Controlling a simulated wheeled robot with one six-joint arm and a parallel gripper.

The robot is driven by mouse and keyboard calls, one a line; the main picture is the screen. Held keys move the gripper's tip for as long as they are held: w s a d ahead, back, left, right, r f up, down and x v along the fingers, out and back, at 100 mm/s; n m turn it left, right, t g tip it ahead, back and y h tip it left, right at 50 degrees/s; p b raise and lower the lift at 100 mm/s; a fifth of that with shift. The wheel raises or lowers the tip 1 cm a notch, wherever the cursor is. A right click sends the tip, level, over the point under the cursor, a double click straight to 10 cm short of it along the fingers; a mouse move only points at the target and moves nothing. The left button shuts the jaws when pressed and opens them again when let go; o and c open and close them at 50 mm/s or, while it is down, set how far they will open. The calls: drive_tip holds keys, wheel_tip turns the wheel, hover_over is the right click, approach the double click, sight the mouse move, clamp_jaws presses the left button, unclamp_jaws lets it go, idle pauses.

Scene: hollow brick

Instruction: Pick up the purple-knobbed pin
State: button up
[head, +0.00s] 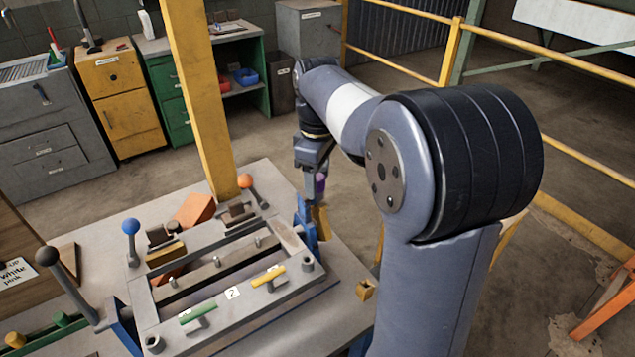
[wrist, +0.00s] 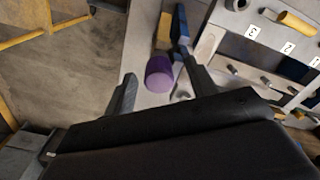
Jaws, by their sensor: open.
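The purple-knobbed pin shows its purple knob (head: 320,184) just below my gripper (head: 314,170) in the head view, at the far right corner of the fixture. In the wrist view the purple knob (wrist: 160,73) lies between the two spread fingers of my gripper (wrist: 159,72). The fingers are apart, with a gap visible on either side of the knob. The knob hides the pin's shaft, and I cannot tell how deep the fingers reach around it.
A blue bracket (head: 308,222) stands close by the knob; it also shows in the wrist view (wrist: 180,28). The grey fixture frame (head: 222,297) carries yellow and green handles. Blue-balled (head: 130,227) and orange-balled (head: 246,181) levers rise on its far side. A yellow post (head: 203,100) stands behind.

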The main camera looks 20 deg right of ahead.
drive_tip(key=c, duration=1.1)
drive_tip(key=shift+o, duration=0.2)
drive_tip(key=shift+r, duration=0.1)
